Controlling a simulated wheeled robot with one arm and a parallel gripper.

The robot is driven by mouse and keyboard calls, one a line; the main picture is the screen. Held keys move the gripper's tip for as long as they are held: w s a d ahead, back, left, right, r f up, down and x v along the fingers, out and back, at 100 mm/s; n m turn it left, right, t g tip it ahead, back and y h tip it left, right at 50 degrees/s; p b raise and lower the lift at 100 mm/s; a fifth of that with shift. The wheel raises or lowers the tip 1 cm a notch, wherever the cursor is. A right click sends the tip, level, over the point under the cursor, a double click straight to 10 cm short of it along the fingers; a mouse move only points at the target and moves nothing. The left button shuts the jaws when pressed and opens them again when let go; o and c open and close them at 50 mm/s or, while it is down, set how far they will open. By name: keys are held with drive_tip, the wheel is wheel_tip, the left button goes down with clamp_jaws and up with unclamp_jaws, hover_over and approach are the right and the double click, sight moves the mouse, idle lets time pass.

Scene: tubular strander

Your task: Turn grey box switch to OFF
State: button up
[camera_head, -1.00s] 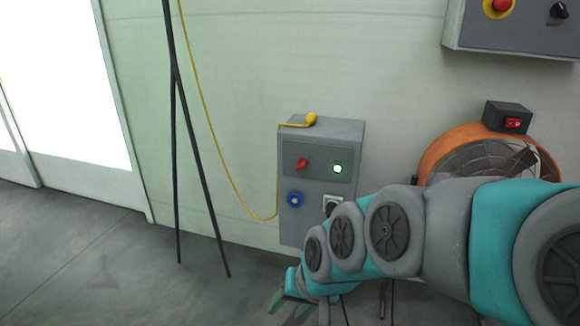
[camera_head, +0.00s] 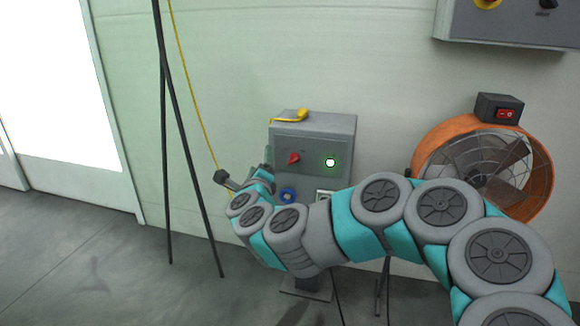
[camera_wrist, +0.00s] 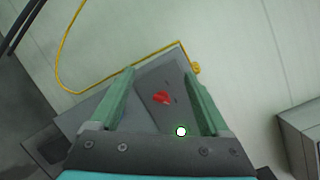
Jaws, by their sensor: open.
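The grey box (camera_head: 313,143) stands by the wall in the middle of the head view. Its red rotary switch (camera_head: 293,158) is on the upper left of the front panel, left of a lit green-white lamp (camera_head: 330,162). The switch's markings are too small to read. In the wrist view the red switch (camera_wrist: 161,97) appears between the two green fingers of my gripper (camera_wrist: 158,76). My gripper (camera_head: 267,160) is open and empty, close to the box's left side in the head view. No contact with the switch is visible. My arm hides the lower box.
A yellow cable (camera_head: 190,90) hangs left of the box and ends on its top. Dark stand poles (camera_head: 180,130) are further left. An orange fan (camera_head: 425,150) with a red rocker switch (camera_head: 507,113) stands right. A grey control panel (camera_head: 510,28) hangs upper right.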

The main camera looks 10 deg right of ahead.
sight(292, 160)
drive_tip(key=d+f+m+g+h, duration=0.2)
drive_tip(key=d+f+m+h, duration=0.2)
drive_tip(key=d+m+h, duration=0.15)
drive_tip(key=shift+y, duration=0.35)
drive_tip(key=shift+x, duration=3.9)
clamp_jaws()
